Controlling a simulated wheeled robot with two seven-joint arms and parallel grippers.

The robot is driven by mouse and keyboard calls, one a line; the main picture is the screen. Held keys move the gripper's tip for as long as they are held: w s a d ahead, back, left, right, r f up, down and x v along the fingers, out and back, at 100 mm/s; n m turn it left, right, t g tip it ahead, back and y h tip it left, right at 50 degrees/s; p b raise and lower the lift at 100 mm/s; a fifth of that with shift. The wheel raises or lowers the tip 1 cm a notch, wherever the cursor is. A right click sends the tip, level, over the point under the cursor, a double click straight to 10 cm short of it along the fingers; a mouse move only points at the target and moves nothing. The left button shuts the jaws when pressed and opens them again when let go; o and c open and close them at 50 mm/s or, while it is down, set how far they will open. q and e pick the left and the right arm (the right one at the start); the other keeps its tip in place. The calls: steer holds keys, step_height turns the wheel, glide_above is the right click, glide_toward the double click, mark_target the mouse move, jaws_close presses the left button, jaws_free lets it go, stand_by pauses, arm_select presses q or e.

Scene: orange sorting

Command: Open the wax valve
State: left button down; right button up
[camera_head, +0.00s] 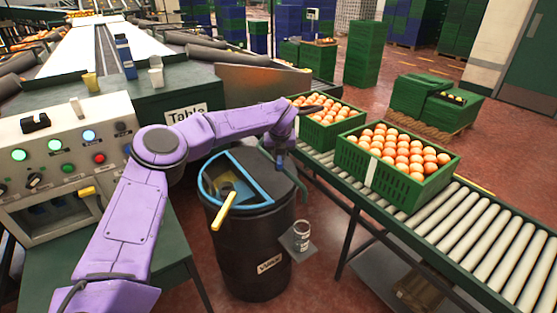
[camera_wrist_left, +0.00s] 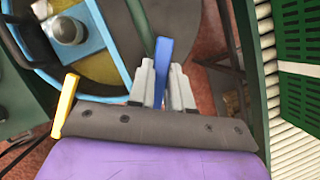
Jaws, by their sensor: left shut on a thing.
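The black wax barrel (camera_head: 262,255) stands at the centre of the head view, with a blue rim and a partly open top. My left arm reaches over it from the left, and my left gripper (camera_head: 279,152) is at its far right edge. In the left wrist view the gripper (camera_wrist_left: 164,88) is shut on a blue handle (camera_wrist_left: 163,58), which stands between the fingers. A yellow handle (camera_head: 223,210) sticks out at the barrel's near side; a yellow bar also shows in the wrist view (camera_wrist_left: 66,105). My right gripper is not in view.
A glass jar (camera_head: 302,236) sits on a small shelf at the barrel's right. A roller conveyor (camera_head: 490,250) with a green crate of oranges (camera_head: 376,178) runs along the right. A control panel (camera_head: 65,150) stands at the left.

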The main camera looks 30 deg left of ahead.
mark_target(280, 157)
arm_select(q)
steer(key=shift+w+d+n+g+y+b, duration=0.1)
steer(key=shift+n+g+y+b, duration=0.2)
steer(key=shift+n, duration=0.45)
steer(key=shift+w+n+g+y+b, duration=0.1)
steer(key=shift+n+y+b, duration=0.2)
steer(key=shift+n, duration=0.45)
steer(key=c, duration=1)
jaws_free()
steer(key=shift+c, duration=0.2)
steer(key=shift+s+d+r, duration=0.1)
steer(key=shift+r, duration=0.15)
steer(key=b+v, duration=0.1)
steer(key=v, duration=0.1)
steer(key=shift+s+d+r, duration=0.15)
steer(key=shift+d+r, duration=0.05)
steer(key=shift+d, duration=0.05)
steer(key=s+d+b, duration=0.2)
steer(key=s+d, duration=0.5)
steer(key=d, duration=0.2)
steer(key=shift+b, duration=0.4)
steer(key=shift+d, duration=0.1)
